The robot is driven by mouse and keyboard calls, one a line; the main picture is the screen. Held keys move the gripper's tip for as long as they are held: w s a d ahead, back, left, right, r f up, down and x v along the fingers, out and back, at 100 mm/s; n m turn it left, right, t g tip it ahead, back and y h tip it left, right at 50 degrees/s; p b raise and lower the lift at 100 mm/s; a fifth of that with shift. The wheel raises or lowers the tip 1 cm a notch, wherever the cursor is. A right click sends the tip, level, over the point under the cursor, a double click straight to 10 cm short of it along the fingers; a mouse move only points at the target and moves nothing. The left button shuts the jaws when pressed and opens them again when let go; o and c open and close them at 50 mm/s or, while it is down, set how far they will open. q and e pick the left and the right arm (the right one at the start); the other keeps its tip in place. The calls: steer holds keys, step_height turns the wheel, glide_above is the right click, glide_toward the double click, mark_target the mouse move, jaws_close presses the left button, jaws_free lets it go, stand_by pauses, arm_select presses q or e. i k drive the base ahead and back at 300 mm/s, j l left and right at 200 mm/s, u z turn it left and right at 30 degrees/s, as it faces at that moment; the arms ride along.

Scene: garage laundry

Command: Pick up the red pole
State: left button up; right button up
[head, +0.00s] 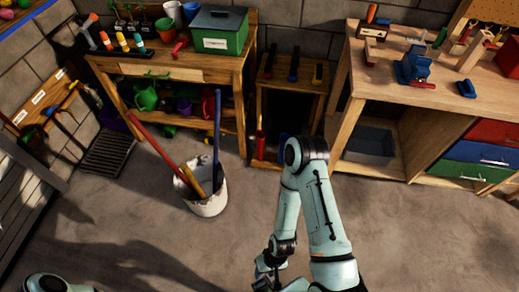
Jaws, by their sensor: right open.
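The red pole (152,142) stands tilted in a white bucket (208,206) on the floor, its upper end leaning to the upper left. Its lower end is hidden inside the bucket. My right gripper (265,280) is low at the bottom edge, to the right of and nearer than the bucket, open and apart from the poles. Only a small part of my left arm shows at the bottom left; its gripper is out of view.
A wooden potting bench (172,77) with a green box (218,30) stands behind the bucket. A small wooden stand (292,85) and a workbench (440,100) are to the right. A dark grate (108,152) lies left. The floor around the bucket is clear.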

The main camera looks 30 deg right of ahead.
mark_target(129, 115)
steer(key=z, duration=0.4)
steer(key=i+j+z, duration=0.1)
steer(key=z, duration=0.3)
steer(key=j+z, duration=0.15)
steer(key=z, duration=0.25)
steer(key=i+j+z, duration=0.1)
steer(key=z, duration=0.3)
steer(key=j+z, duration=0.35)
steer(key=j, duration=0.15)
steer(key=j+z, duration=0.35)
steer(key=j, duration=0.75)
steer(key=k+j+z, duration=0.1)
steer(key=j, duration=0.5)
steer(key=k+j+z, duration=0.1)
steer(key=j, duration=0.45)
